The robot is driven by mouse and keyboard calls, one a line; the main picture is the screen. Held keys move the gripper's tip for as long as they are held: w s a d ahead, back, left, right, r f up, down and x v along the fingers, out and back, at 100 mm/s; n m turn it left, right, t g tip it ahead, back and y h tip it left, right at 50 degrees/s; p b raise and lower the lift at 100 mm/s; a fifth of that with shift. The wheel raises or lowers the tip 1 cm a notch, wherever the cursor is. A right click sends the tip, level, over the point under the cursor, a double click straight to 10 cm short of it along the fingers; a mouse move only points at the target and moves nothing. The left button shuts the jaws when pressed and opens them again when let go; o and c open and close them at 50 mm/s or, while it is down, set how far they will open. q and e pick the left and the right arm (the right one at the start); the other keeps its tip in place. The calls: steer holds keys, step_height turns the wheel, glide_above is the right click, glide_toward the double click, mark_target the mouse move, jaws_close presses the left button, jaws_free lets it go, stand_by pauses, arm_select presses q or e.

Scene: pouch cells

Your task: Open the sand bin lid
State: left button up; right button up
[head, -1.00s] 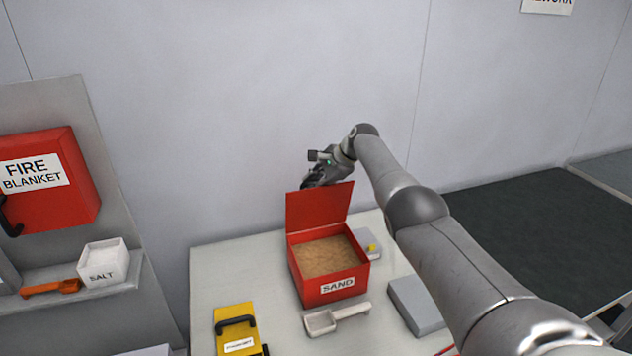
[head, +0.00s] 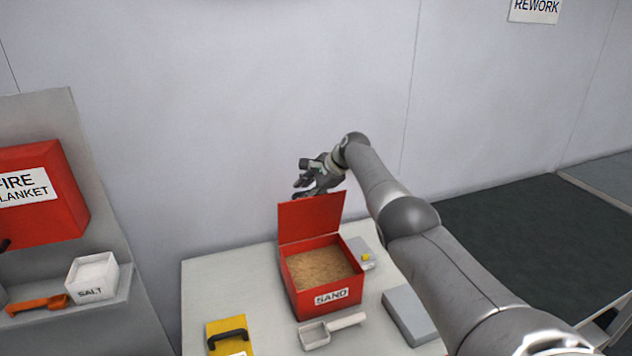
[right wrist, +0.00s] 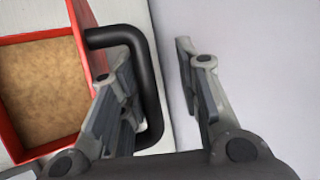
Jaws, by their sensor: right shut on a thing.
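The red sand bin (head: 330,303), labelled SAND, stands on the pale table with sand (head: 322,268) inside. Its red lid (head: 310,218) is up, standing about upright at the back edge. In the right wrist view the lid shows edge-on, with its black handle (right wrist: 150,75) sticking out from it. My right gripper (head: 306,186) is behind and above the lid's top edge. My left gripper is not in view.
A white scoop (head: 330,330) lies in front of the bin, and a grey box (head: 408,315) sits to its right. A yellow case (head: 226,337) is at front left. The wall (head: 230,130) rises behind the table.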

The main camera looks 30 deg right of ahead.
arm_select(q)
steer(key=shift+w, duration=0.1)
arm_select(e)
steer(key=shift+d+r, duration=0.15)
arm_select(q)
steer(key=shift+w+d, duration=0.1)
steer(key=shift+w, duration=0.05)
arm_select(e)
steer(key=v, duration=1.1)
steer(key=shift+r, duration=0.2)
steer(key=shift+s+r, duration=0.1)
steer(key=shift+s, duration=0.2)
steer(key=shift+w, duration=0.15)
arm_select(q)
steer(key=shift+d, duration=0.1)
